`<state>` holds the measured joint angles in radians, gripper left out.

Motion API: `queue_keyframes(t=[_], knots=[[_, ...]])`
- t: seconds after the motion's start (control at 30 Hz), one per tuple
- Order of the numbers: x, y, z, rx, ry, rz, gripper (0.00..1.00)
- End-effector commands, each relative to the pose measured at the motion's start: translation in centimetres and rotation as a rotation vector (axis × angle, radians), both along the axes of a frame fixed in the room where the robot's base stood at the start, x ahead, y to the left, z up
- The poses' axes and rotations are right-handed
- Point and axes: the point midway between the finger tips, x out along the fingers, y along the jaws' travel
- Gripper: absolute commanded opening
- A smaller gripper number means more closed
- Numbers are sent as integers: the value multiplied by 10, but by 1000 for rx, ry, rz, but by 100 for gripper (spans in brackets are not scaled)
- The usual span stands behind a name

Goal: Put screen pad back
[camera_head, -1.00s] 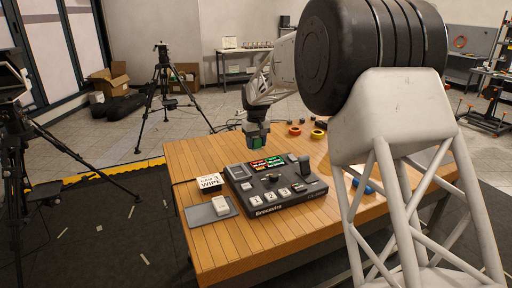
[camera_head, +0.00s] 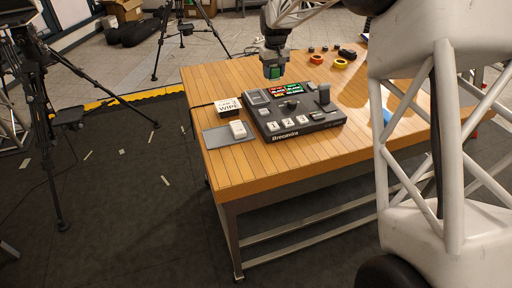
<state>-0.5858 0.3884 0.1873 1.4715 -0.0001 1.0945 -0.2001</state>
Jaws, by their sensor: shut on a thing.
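My gripper (camera_head: 273,63) is shut on a small green pad (camera_head: 274,73), which looks like the screen pad. It holds the pad in the air near the back edge of the dark control console (camera_head: 313,126). The console stands on the wooden table. It carries a group of lit red, green and orange screens (camera_head: 281,90) near its back, a knob in the middle, white keys (camera_head: 288,124) along the front and an upright lever on the right. The held pad is too small to read, and any empty slot on the console is too small to tell.
A grey mat (camera_head: 215,137) with a white block (camera_head: 238,130) on it lies left of the console. A box marked WIPE (camera_head: 228,107) stands behind the mat. Tape rolls (camera_head: 340,63) lie at the back. The table's (camera_head: 235,170) front left is bare.

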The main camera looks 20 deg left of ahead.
Motion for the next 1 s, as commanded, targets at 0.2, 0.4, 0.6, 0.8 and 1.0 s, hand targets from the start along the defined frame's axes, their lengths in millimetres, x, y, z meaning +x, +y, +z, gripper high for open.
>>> queue_keyframes(t=[0.2, 0.4, 0.6, 0.8, 1.0], knots=[[-46, -9, -1, 1, -1, 1, 24], [-89, -21, -5, 0, 0, 1, 24], [-134, -34, -11, -1, 1, 1, 24], [-178, -50, -18, -1, 1, 0, 24], [-223, -69, -27, -1, 1, 1, 24]])
